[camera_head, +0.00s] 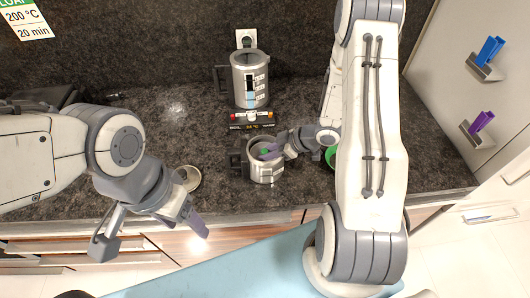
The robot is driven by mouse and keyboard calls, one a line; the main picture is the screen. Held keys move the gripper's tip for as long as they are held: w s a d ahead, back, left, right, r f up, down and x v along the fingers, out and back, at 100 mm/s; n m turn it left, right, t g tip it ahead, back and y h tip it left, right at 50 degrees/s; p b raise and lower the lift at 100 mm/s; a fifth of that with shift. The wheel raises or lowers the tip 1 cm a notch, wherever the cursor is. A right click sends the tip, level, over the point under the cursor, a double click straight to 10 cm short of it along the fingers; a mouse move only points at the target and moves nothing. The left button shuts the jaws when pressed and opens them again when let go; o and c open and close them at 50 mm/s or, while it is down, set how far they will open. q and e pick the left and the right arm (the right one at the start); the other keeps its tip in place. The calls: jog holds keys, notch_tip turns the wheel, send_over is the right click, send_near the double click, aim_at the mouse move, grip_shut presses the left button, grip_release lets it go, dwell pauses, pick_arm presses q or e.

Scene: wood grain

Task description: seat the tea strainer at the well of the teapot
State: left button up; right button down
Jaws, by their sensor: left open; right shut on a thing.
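The teapot (266,174) is a small metal pot with a dark handle on its left, upright on the dark counter.
A larger metal kettle (249,82) stands behind the teapot, above a labelled control panel (252,118). A round pale dish (188,178) lies beside my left gripper. Another green object (331,157) is partly hidden by my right arm.

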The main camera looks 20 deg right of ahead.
jog(key=shift+f, duration=0.1)
jog(key=c, duration=0.6)
grip_release()
